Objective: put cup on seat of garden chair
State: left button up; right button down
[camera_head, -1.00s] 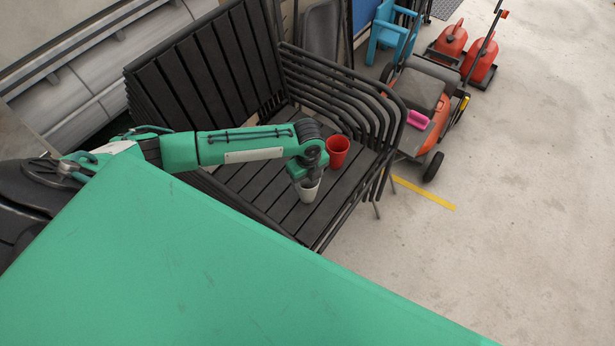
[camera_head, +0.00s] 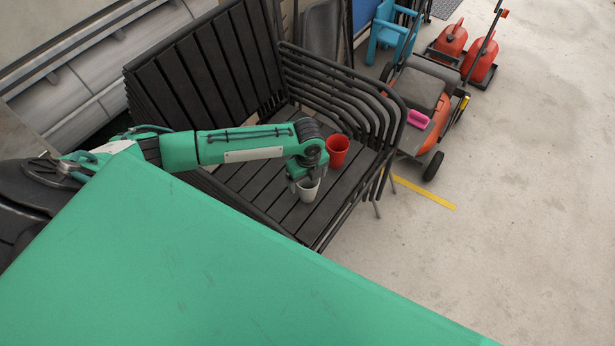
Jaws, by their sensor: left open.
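A white cup (camera_head: 308,191) is upright at the seat of the black slatted garden chair (camera_head: 262,187), near its front edge. A red cup (camera_head: 337,151) stands on the same seat, behind and to the right of the white one. My left gripper (camera_head: 306,179) is open at the rim of the white cup, pointing down; its fingers partly hide the cup's top. I cannot tell whether the fingers touch the cup. My right gripper is not in view.
The chair's stacked armrests (camera_head: 345,95) rise behind and right of the cups. An orange mower (camera_head: 420,105) with a pink object (camera_head: 418,119) on it stands to the right. Red fuel cans (camera_head: 451,41) and a blue chair (camera_head: 393,32) are at the back.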

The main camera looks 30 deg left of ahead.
pick_arm(q)
notch_tip(320, 180, up, 13)
jog(key=b, duration=0.1)
jog(key=shift+r+b, duration=0.2)
jog(key=shift+b, duration=0.2)
grip_shut()
dwell(0.4)
dwell(0.7)
jog(key=shift+r, duration=0.1)
dwell(0.5)
